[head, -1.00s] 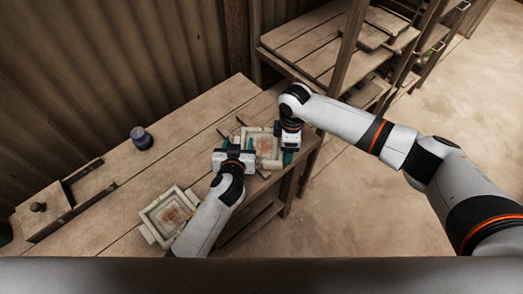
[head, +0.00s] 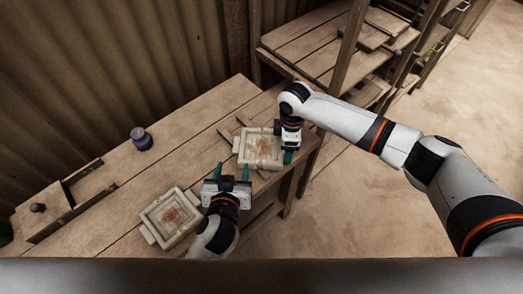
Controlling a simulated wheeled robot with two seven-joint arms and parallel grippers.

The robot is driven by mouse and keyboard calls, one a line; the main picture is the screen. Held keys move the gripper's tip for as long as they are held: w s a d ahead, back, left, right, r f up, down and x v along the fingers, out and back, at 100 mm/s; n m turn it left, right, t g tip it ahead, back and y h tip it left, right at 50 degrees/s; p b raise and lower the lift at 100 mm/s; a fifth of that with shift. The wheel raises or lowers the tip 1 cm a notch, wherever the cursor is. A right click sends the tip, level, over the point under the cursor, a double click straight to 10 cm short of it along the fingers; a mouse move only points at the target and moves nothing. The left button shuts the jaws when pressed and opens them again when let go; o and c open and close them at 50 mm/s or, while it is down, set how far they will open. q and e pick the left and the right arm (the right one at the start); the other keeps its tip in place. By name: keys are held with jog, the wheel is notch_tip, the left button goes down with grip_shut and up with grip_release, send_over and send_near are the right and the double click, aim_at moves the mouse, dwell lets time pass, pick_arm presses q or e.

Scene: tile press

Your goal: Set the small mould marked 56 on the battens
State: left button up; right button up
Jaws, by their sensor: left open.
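Two pale square moulds with raised rims and reddish-brown middles are on the bench. One mould (head: 260,150) lies over thin wooden battens (head: 226,135), whose ends stick out on its far left side. The other mould (head: 153,215) lies at the front left. I cannot read a number on either. My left gripper (head: 232,172) is open and empty, its teal fingers pointing toward the near left side of the mould on the battens, apart from it. My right gripper (head: 283,142) is at that mould's right edge; whether it grips there is unclear.
A dark purple-topped jar (head: 141,139) stands toward the bench's back. A wooden frame with a knob (head: 38,208) is at the far left. Wooden shelves (head: 305,45) stand behind at the right. The bench (head: 190,125) is clear between the jar and the moulds.

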notch_tip(320, 180, up, 11)
dwell(0.3)
dwell(0.5)
